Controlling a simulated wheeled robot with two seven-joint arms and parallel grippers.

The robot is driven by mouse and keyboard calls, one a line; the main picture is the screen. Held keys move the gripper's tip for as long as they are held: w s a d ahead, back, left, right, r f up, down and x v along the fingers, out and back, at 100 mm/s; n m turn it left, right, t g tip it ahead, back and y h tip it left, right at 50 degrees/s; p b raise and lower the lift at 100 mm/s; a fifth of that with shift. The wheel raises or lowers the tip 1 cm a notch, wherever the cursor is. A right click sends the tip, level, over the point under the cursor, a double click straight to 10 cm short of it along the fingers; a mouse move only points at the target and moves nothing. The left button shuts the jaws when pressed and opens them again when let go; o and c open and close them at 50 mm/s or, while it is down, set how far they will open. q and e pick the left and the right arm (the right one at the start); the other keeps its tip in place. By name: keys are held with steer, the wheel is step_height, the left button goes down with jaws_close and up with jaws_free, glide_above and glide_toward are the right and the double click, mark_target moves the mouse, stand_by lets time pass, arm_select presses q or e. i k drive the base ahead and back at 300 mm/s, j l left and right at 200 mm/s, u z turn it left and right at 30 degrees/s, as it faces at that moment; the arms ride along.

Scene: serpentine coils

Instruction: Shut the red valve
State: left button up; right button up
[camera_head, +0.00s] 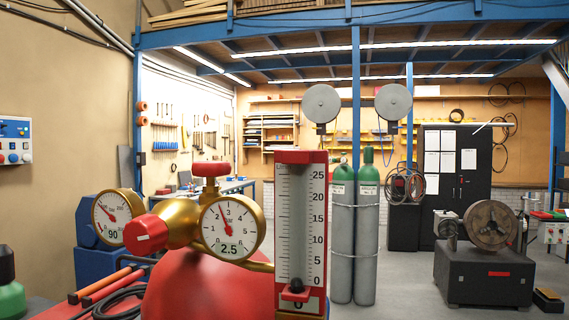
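A brass regulator (182,218) sits above a rounded red body (207,285) close in front of me. A red knob with a white mark (146,234) faces me on its left front. A second red knob (211,169) stands on a stem above the right gauge. I cannot tell which of the two is the red valve, or how far either is turned. The left gauge (113,216) is marked 90 and the right gauge (231,227) 2.5. A red-framed flow scale (302,230) stands to the right. Neither of my grippers is in view.
Red and orange handles (105,282) and a black hose (117,303) lie at the lower left. A green object with a dark top (9,290) is at the left edge. Grey cylinders with green tops (354,235) stand behind the scale. Open floor (405,295) shows at right.

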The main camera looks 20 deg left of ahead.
mark_target(209, 170)
steer(key=j+z, duration=0.2)
steer(key=j, duration=0.2)
steer(key=k+j+z, duration=0.25)
steer(key=j, duration=0.15)
steer(key=j+z, duration=0.2)
steer(key=j, duration=0.2)
steer(key=k+j, duration=0.1)
steer(key=j, duration=0.2)
steer(key=k+j, duration=0.1)
steer(key=j, duration=0.2)
